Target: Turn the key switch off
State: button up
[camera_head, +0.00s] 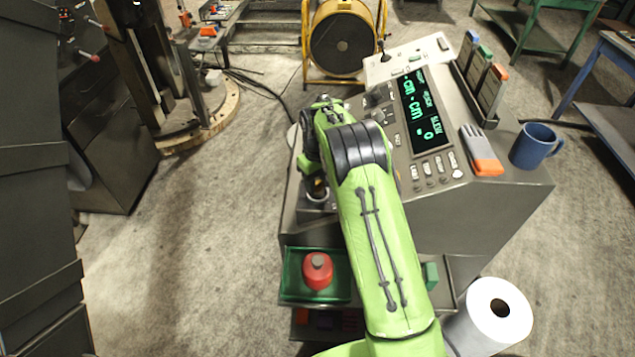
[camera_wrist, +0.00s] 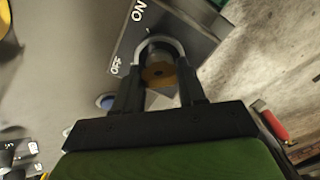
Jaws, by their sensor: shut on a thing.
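In the wrist view the key switch (camera_wrist: 146,44) is a pale metal ring on a dark panel, with ON lettered above it and OFF to its left. A brass-brown key (camera_wrist: 158,74) sits at the ring, between the fingers of my gripper (camera_wrist: 157,90). The fingers are shut on the key from both sides. I cannot tell whether the key points to ON or OFF. In the head view my green arm reaches over the console (camera_head: 470,225) and hides most of the switch area at its left edge.
The console carries a green-lit display (camera_head: 425,115), an orange-and-grey device (camera_head: 482,152) and a blue mug (camera_head: 535,146). Open floor lies to the left.

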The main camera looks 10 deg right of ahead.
aim_at(317, 182)
dwell(0.4)
jog(key=o, duration=1.1)
jog(key=shift+c, duration=0.2)
notch_tip(317, 182, up, 16)
jog(key=p, duration=0.2)
jog(key=shift+f, duration=0.1)
